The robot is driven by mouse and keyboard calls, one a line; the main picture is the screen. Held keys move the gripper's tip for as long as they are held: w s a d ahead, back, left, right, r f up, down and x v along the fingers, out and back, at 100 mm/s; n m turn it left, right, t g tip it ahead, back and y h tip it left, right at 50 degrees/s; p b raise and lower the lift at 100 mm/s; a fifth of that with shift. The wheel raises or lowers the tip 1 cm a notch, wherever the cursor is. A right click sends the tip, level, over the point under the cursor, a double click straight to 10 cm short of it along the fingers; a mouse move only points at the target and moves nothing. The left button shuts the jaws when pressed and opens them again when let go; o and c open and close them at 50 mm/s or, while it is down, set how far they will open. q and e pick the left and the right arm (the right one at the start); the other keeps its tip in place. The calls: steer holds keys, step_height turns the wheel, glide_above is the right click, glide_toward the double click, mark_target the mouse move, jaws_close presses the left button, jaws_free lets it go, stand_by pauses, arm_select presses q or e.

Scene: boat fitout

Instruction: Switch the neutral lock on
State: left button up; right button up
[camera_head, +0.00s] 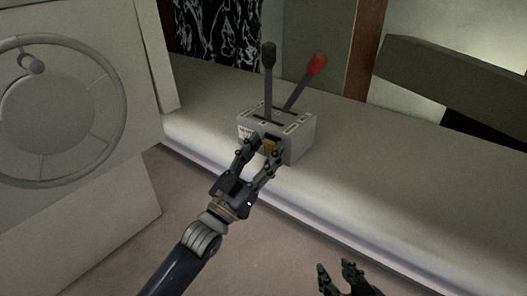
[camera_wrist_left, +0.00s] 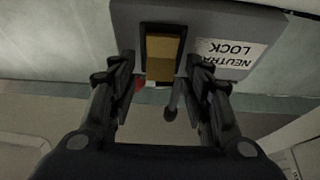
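The grey control box (camera_head: 292,139) sits on the pale bench and carries a black-knobbed lever (camera_head: 268,85) and a red-knobbed lever (camera_head: 306,80). The neutral lock switch is a yellow-brown rocker (camera_wrist_left: 162,57) on the box's front face, beside a "NEUTRAL LOCK" label (camera_wrist_left: 228,53); the rocker also shows in the head view (camera_head: 270,146). My left gripper (camera_head: 261,150) is open in front of the box, its fingers on either side of the rocker. Whether a finger touches the box is not clear. My right gripper (camera_head: 341,272) is at the bottom edge, fingers apart and empty.
A steering wheel (camera_head: 122,112) is mounted on a pale panel at the left. The bench (camera_head: 400,187) runs to the right of the box with a clear top. A dark grey board (camera_head: 455,75) stands at the upper right. The floor (camera_head: 150,235) in front is clear.

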arm_select(q)
steer(key=v, duration=1.2)
stand_by(0.4)
